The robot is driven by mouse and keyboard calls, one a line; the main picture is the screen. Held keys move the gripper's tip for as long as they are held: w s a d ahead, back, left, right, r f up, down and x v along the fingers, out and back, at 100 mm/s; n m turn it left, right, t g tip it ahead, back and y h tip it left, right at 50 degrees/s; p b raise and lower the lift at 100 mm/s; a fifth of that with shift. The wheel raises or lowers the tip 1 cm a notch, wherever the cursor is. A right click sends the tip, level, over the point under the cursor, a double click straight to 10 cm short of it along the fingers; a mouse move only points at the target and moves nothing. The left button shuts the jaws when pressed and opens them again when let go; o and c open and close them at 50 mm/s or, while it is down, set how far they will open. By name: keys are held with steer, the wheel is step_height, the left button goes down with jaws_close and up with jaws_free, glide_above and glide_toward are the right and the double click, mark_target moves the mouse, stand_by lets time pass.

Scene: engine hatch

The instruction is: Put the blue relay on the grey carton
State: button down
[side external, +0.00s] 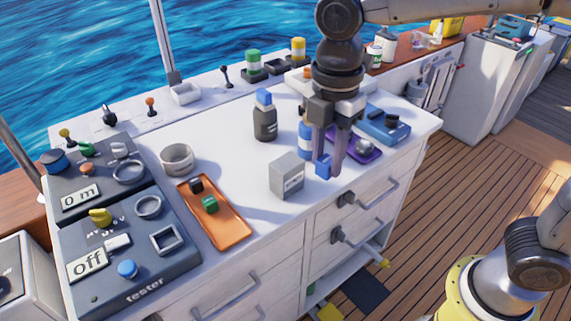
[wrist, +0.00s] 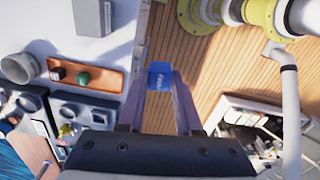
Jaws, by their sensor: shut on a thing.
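My gripper (side external: 329,160) is shut on the blue relay (side external: 323,166), a small blue block between the fingertips. In the wrist view the blue relay (wrist: 159,76) shows between the two fingers of my gripper (wrist: 160,88), with a printed label on it. The grey carton (side external: 287,176) is a box standing upright on the white worktop, just left of the held relay in the side view. In the wrist view the carton (wrist: 92,18) is at the upper left, apart from the relay. The relay is held up in the air near the worktop's front edge.
An orange tray (side external: 233,230) with a black and a green block lies left of the carton. A dark bottle with a blue cap (side external: 265,118) stands behind it. A purple tray (side external: 371,152) and a blue box (side external: 383,128) lie to the right. A tester (side external: 130,262) fills the left.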

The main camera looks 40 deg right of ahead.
steer(key=d+r+m, duration=0.1)
steer(key=d+r, duration=0.3)
steer(key=d, duration=0.2)
glide_above(287, 162)
steer(key=shift+m, duration=0.3)
steer(key=f, duration=0.9)
steer(key=shift+s, duration=0.3)
steer(key=shift+w+f, duration=0.15)
steer(key=shift+f, duration=0.85)
steer(key=shift+w+f, duration=0.15)
steer(key=shift+f, duration=0.85)
steer(key=shift+f, duration=0.15)
steer(key=c, duration=0.6)
jaws_free()
